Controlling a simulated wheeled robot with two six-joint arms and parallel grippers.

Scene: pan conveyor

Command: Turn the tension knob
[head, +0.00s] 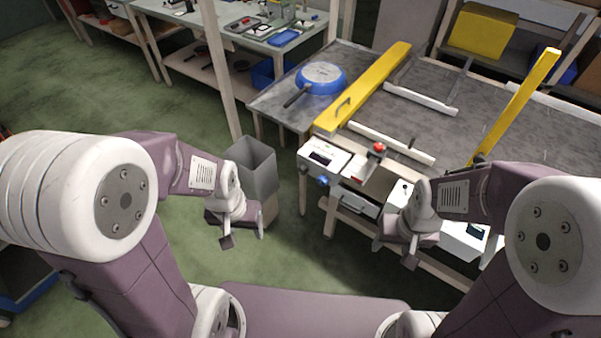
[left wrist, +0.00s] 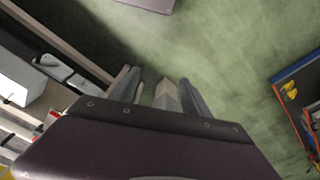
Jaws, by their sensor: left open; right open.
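A small blue knob (head: 322,181) sits on the front of the conveyor frame, below the left white control box. It is small in the head view, and I cannot tell its turn angle or confirm that it is the tension knob. My left gripper (head: 243,239) is open and empty above the floor, left of the blue knob and apart from it. Its open fingers also show in the left wrist view (left wrist: 160,90). My right gripper (head: 394,252) is open and empty in front of the conveyor, right of the knob and touching nothing I can see.
A red button (head: 379,147) stands on the conveyor's front edge. A grey bin (head: 257,168) stands behind my left gripper. A blue pan (head: 321,78) lies on the conveyor table, beside a yellow rail (head: 368,84). The floor (head: 185,265) before the conveyor is clear.

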